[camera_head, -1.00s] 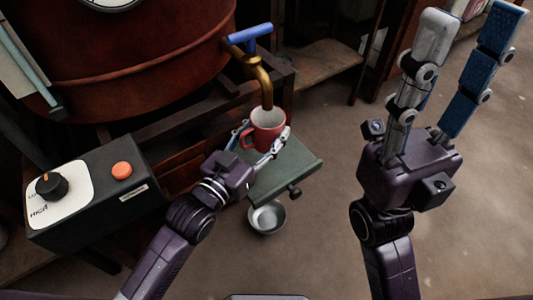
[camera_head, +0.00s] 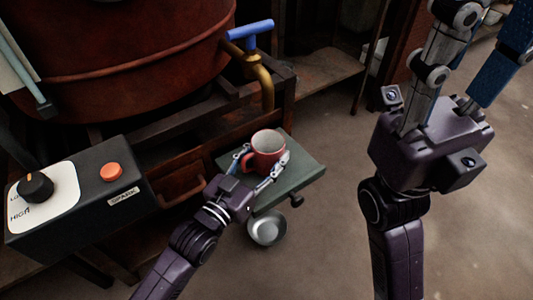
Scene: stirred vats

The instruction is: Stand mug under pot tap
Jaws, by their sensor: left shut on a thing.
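The brass pot tap (camera_head: 265,84) with a blue handle (camera_head: 249,35) comes from the rust-red pot (camera_head: 120,60). The mug's rim is below the tap's mouth in the picture, with a gap between. Whether the mug's base touches the shelf is hidden by the fingers. My right gripper (camera_head: 468,70) is raised at the right, fingers apart and empty, tips cut off by the top edge.
A dark control box (camera_head: 90,200) with a knob (camera_head: 36,187) and an orange button (camera_head: 111,172) stands at left. A metal bowl (camera_head: 267,228) is below the shelf. A wooden drawer (camera_head: 180,180) is behind my left gripper. The floor at right is open.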

